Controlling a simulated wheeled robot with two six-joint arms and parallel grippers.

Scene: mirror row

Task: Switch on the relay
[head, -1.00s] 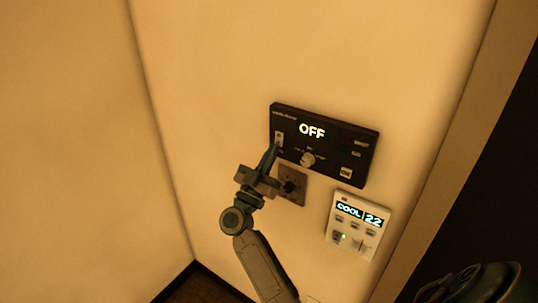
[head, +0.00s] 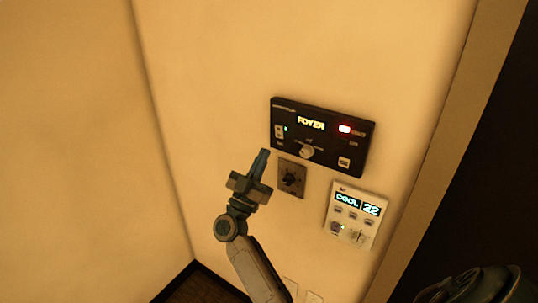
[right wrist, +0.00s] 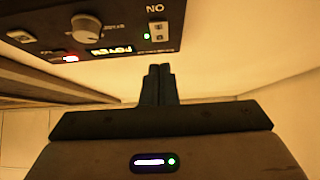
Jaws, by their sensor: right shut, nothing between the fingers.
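A black wall panel (head: 348,140) has a lit display (head: 311,122) that reads FOYER. A small white rocker switch (head: 279,131) is at its left end, with a green light (head: 286,129) beside it. In the right wrist view the rocker switch (right wrist: 159,30) appears inverted, near the word ON. A red light (head: 345,129) glows at the panel's upper right. I cannot read which control is named relay. My right gripper (head: 264,154) is shut and empty, just below and left of the panel, apart from the switch. My left gripper is not in view.
The panel also has a round knob (head: 306,151) and a white button (head: 344,162). Below are a grey dial plate (head: 291,179) and a white thermostat (head: 355,215) reading COOL 22. A door frame (head: 450,150) stands at right. The wall to the left is bare.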

